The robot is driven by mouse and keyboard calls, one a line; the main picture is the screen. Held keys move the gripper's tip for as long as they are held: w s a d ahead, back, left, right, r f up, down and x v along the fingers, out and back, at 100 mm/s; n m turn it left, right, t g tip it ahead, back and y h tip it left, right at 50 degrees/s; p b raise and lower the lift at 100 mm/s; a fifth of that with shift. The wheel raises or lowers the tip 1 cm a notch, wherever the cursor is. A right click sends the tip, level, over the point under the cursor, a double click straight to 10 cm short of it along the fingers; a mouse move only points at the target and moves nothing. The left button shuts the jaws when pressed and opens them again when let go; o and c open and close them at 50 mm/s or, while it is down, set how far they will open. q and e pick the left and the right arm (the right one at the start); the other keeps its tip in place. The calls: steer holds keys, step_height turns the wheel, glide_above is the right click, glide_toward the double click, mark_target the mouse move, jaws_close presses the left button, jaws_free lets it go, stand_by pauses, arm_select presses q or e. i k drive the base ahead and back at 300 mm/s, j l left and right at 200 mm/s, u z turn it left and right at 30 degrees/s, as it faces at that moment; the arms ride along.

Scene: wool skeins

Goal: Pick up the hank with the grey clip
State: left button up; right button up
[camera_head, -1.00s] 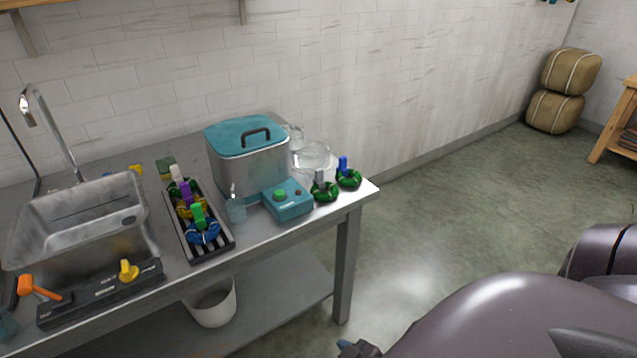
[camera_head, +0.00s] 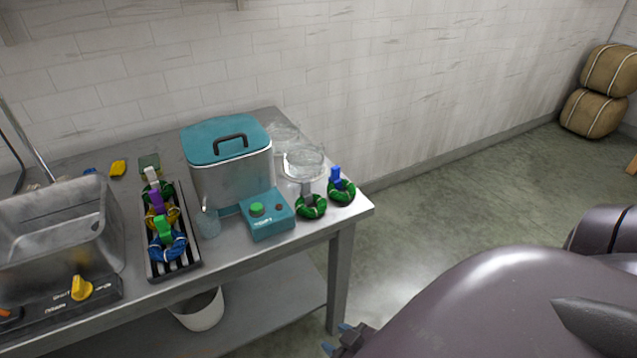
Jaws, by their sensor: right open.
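The hank with the grey clip (camera_head: 311,205) is a dark green ring of wool lying near the right end of the metal table. Its grey clip (camera_head: 306,188) stands up from its back edge. Another green hank with a blue clip (camera_head: 342,191) lies close behind it to the right. My right gripper (camera_head: 336,348) shows at the bottom edge, in front of and below the table's right end, well apart from the hanks. Its blue-tipped fingers are apart and empty, and it is partly cut off by the frame. My left gripper is not in view.
A teal control box (camera_head: 267,214) stands just left of the grey-clip hank. A steel pot with a teal lid (camera_head: 228,165) and glass dishes (camera_head: 304,160) stand behind. A rack (camera_head: 186,262) holds several clipped hanks. The table's front corner (camera_head: 368,209) is bare.

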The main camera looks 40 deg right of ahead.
mark_target(305, 198)
steer(key=l, duration=1.45)
steer(key=i+u, duration=0.05)
